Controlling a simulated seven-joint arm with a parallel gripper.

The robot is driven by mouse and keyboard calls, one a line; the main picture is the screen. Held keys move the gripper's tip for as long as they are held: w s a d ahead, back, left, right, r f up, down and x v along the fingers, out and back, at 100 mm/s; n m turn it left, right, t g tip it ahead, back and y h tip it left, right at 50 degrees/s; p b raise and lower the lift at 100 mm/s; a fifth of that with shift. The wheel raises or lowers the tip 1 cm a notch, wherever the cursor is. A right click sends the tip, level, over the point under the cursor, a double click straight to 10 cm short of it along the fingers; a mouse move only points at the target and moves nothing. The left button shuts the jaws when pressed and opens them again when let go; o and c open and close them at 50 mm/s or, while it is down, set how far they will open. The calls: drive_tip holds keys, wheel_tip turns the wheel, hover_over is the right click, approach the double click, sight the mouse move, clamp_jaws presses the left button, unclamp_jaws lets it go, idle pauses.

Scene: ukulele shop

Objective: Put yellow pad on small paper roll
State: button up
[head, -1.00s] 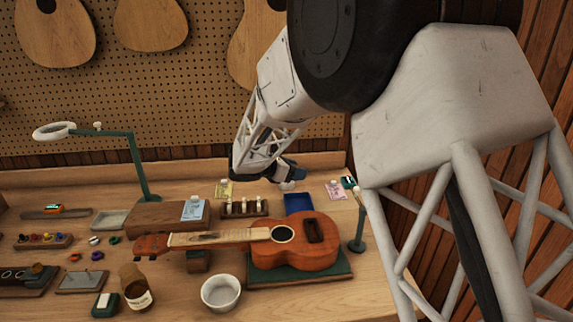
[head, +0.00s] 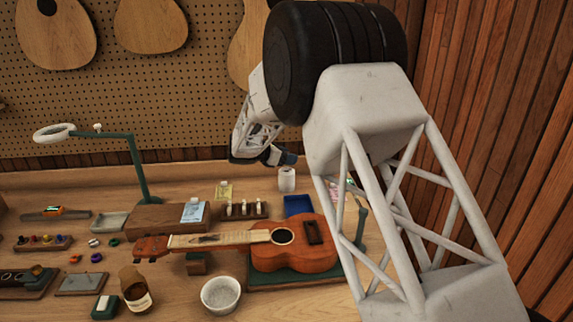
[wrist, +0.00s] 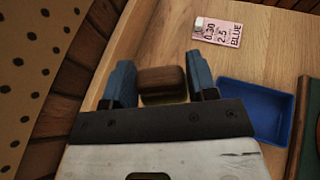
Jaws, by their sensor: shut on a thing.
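My gripper (wrist: 161,78) is shut on a brown block (wrist: 162,84), which sits between its two blue fingers in the wrist view. I cannot tell whether this block is the yellow pad. In the head view my gripper (head: 280,157) hangs above the back of the bench, and the held block cannot be made out. A small white paper roll (head: 287,181) stands upright on the bench just below the gripper, apart from it. A flat yellow item with a white top (head: 223,190) is farther left, by the wooden rack. The roll cannot be made out in the wrist view.
A blue tray (head: 298,206) is in front of the roll; it also shows in the wrist view (wrist: 256,108). A pink card (wrist: 217,32) lies beyond it. A ukulele (head: 290,243) lies in front. A green lamp (head: 137,165) stands left. The pegboard wall is behind.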

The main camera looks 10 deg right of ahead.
drive_tip(key=shift+w, duration=0.55)
drive_tip(key=shift+f, duration=0.15)
drive_tip(key=shift+f, duration=1.6)
drive_tip(key=shift+f, duration=0.2)
drive_tip(key=o, duration=0.9)
drive_tip(key=shift+r, duration=0.15)
drive_tip(key=shift+a+r, duration=0.1)
drive_tip(key=shift+a, duration=0.05)
drive_tip(key=v, duration=1.1)
drive_tip(key=shift+s+a, duration=0.25)
drive_tip(key=shift+a, duration=0.05)
